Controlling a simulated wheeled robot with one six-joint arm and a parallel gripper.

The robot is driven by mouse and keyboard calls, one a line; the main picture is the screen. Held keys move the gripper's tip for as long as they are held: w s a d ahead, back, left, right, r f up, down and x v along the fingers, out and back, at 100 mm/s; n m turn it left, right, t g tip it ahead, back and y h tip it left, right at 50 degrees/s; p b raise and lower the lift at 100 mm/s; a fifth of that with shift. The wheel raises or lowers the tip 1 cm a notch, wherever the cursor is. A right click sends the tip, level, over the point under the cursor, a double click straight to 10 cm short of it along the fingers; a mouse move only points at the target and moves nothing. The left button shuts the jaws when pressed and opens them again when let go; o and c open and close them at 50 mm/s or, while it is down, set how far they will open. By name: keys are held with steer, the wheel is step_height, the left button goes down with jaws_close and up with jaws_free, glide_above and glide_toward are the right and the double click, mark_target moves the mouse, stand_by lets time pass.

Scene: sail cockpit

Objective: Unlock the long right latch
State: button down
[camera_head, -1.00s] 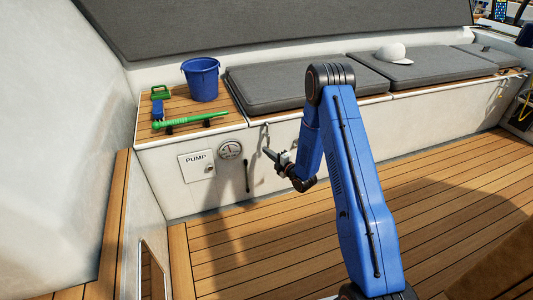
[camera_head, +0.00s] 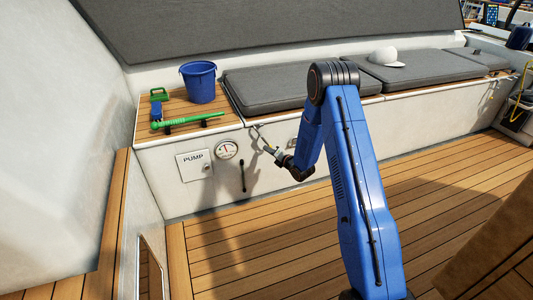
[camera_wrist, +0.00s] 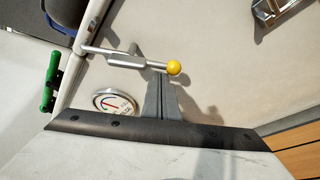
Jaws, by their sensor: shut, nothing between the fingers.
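A metal latch with a long rod and a yellow ball end (camera_wrist: 174,67) shows in the wrist view. Its rod crosses the locker lid's edge. In the head view the latch (camera_head: 259,134) is small, on the white locker front below the cushion's left end. My gripper (camera_wrist: 157,78) is shut and empty, with its grey fingertips right beside the rod near the yellow ball. Whether they touch it I cannot tell. In the head view my gripper (camera_head: 269,149) is at the latch's lower end. The latch's far mounting is partly hidden by the rod.
A round gauge (camera_head: 226,150) and a pump panel (camera_head: 194,165) are left of my gripper. A metal fitting (camera_wrist: 284,12) sits to its right. The wooden floor (camera_head: 250,245) is clear.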

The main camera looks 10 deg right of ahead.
steer(key=shift+w+d+r+n+g+h, duration=0.15)
steer(key=shift+d+r+n+h, duration=0.2)
steer(key=shift+d+r+n, duration=0.5)
steer(key=shift+w+d+r+n+g+h, duration=0.15)
steer(key=shift+d+r+n+h, duration=0.2)
steer(key=shift+d+r+n, duration=0.5)
steer(key=shift+w+d+r, duration=0.1)
steer(key=shift+d+r, duration=0.1)
steer(key=shift+r, duration=0.2)
